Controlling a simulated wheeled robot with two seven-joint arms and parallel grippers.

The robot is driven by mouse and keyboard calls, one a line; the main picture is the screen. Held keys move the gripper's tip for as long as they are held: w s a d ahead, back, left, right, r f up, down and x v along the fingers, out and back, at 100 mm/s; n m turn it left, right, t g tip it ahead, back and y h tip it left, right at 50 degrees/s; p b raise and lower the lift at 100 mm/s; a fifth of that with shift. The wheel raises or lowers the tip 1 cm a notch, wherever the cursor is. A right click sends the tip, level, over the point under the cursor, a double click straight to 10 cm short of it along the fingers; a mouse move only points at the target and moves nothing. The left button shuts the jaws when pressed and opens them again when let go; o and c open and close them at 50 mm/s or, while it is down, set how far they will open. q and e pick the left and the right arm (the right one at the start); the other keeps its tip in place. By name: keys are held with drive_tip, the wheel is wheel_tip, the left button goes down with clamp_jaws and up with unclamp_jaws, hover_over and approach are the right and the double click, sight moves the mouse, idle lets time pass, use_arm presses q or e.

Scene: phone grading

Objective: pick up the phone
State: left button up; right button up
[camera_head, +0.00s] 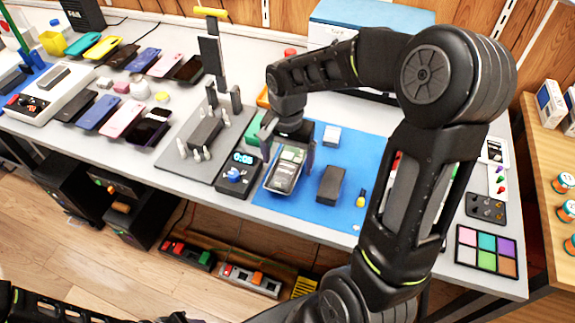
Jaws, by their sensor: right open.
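More phones lie in two rows on the left of the table, including a blue phone (97,113), a pink phone (122,118) and a dark phone (150,129). My left gripper is not in view.
A dark block (330,185) stands on the mat right of the gripper. A black device with blue lights (238,175) is close on the left, beside a grey stand plate (176,161). A colour chart (486,251) lies at the table's right end.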

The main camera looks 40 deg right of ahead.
sight(287, 166)
drive_tip(key=shift+f, duration=0.25)
idle(0.5)
drive_tip(key=c, duration=1.5)
drive_tip(key=shift+r, duration=0.1)
wheel_tip(287, 166, up, 10)
drive_tip(key=shift+r, duration=0.2)
idle(0.6)
